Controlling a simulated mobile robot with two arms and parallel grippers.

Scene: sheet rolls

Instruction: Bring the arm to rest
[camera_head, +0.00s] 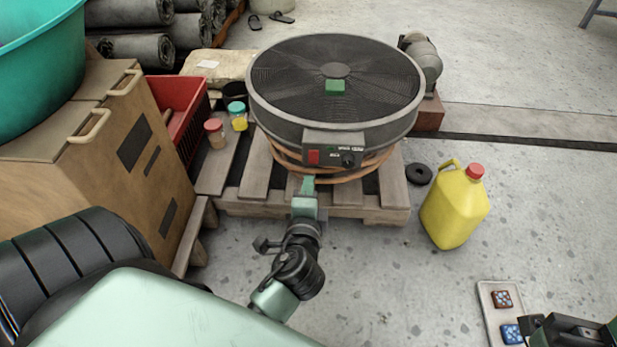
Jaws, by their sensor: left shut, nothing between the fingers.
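My left arm reaches forward from the bottom of the picture. My left gripper (307,184) is shut and empty, with its tip just in front of and below the control panel (334,149) of a large round drum fan (335,70). Whether the tip touches the fan or the orange coil (280,160) under it, I cannot tell. Only a dark and green part of my right arm shows at the bottom right corner; its fingers are out of view.
The fan stands on a wooden pallet (365,212). A yellow jug (455,210) and black ring (418,174) are right of it. A cardboard box (130,160), red crate (192,128) and teal tub (35,75) crowd the left.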

